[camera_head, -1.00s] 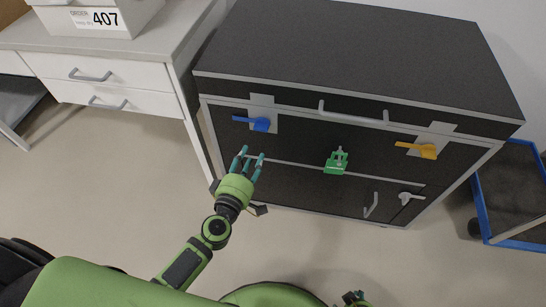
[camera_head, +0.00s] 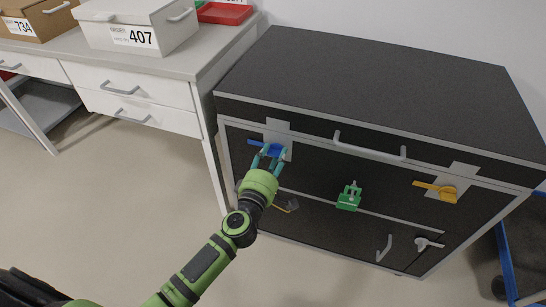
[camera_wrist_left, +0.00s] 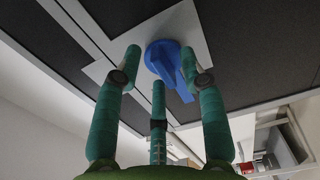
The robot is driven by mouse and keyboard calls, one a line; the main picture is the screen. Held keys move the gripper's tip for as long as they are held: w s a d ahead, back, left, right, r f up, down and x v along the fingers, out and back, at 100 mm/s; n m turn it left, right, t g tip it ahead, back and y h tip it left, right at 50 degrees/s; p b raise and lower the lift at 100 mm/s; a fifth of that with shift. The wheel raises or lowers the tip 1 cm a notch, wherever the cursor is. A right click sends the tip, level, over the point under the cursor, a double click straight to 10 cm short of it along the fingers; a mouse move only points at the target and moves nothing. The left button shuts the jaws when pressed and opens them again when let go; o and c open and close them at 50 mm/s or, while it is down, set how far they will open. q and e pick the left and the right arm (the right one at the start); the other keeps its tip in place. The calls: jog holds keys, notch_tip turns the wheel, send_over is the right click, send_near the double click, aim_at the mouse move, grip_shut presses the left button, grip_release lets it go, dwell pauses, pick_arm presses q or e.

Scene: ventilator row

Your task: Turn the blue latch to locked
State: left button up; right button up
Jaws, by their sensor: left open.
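The blue latch (camera_head: 257,145) sits on a grey plate at the upper left of the black case's front. Its handle points left, about level, in the head view. My left gripper (camera_head: 269,156) is open at the latch, its teal fingertips overlapping the latch's hub in the head view. In the left wrist view the blue latch (camera_wrist_left: 160,56) shows between the spread fingers of my left gripper (camera_wrist_left: 159,70), with its handle beside the right finger. I cannot tell whether any finger touches it. My right gripper is not in view.
The black case (camera_head: 370,85) also carries a grey bar handle (camera_head: 368,150), a green clamp-like fitting (camera_head: 349,197), an orange latch (camera_head: 440,191) and a small grey knob (camera_head: 428,243). A white desk (camera_head: 150,95) with boxes stands left. A blue-framed cart (camera_head: 507,265) stands right.

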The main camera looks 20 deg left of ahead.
pick_arm(q)
grip_shut()
